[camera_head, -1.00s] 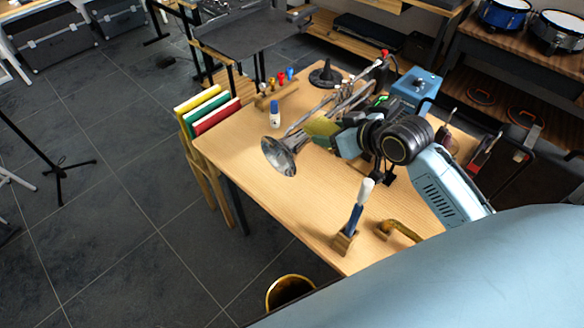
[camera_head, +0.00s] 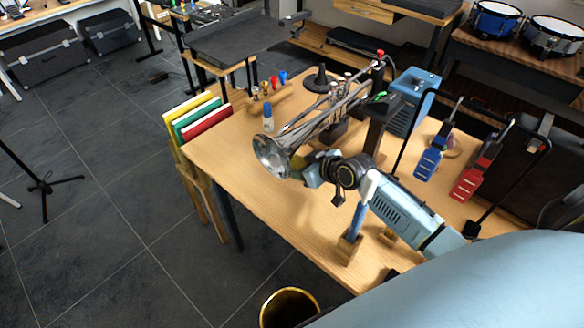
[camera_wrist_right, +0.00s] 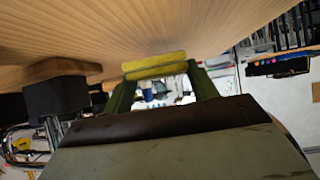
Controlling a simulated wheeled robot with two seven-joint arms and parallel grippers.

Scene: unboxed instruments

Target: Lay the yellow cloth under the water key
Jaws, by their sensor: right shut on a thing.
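A silver trumpet (camera_head: 325,115) is held above the wooden table (camera_head: 240,170), its bell toward the front left. I cannot make out its water key. My right gripper (camera_head: 312,172) is low over the table beside the bell, under the trumpet's near side. In the right wrist view the right gripper (camera_wrist_right: 160,74) is shut on the yellow cloth (camera_wrist_right: 155,66), a folded strip across its fingertips close to a wooden surface. My left gripper is not in view.
A white bottle with a blue cap (camera_head: 268,118) stands behind the bell. A blue-handled brush (camera_head: 355,232) stands in a block near the front edge. The left front tabletop is clear.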

